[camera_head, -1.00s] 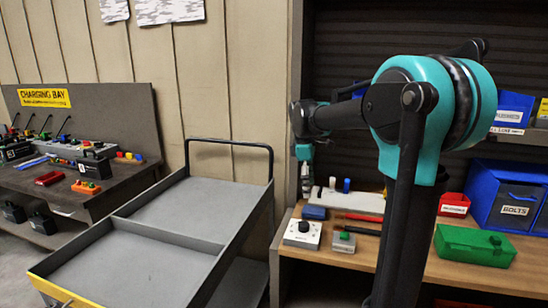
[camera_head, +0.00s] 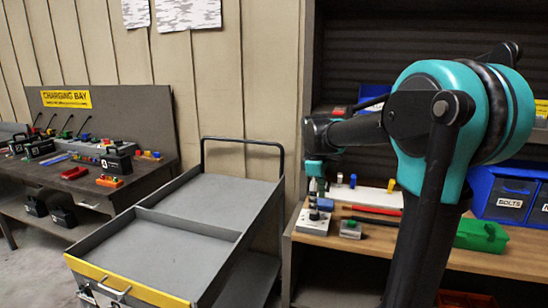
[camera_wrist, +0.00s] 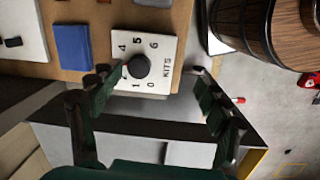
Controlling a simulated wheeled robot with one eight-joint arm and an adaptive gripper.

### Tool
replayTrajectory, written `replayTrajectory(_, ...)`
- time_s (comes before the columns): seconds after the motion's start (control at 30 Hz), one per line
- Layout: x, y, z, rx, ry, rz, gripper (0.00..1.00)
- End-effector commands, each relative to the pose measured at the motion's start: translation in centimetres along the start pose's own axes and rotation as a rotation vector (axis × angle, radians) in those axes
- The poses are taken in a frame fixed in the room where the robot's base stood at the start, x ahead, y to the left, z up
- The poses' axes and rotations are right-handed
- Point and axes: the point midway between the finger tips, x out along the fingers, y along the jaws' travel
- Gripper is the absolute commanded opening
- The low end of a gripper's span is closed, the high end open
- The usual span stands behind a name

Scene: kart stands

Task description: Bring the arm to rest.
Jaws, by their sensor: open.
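The dial box (camera_wrist: 160,48) there is marked KITS, with numbers around a black knob (camera_wrist: 139,66). The knob shows between and beyond the fingers. I cannot tell whether a finger touches the box.
The bench (camera_head: 400,240) carries a blue block (camera_wrist: 73,47), a green case (camera_head: 482,236) and blue bins (camera_head: 505,197). A grey cart (camera_head: 170,255) stands left of it. A charging bench (camera_head: 75,185) is further left. A wooden barrel (camera_wrist: 285,35) shows in the wrist view.

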Motion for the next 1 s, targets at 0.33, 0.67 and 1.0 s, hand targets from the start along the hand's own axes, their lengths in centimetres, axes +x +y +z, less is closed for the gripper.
replayTrajectory(0.33, 5.5, -4.3, 3.6, 0.329, 0.088, 0.06, 0.76)
replayTrajectory(0.67, 14.8, -13.7, 9.3, 0.91, 0.28, 0.115, 0.76)
replayTrajectory(1.0, 18.2, -17.7, 11.3, 1.154, 0.374, 0.116, 0.76)
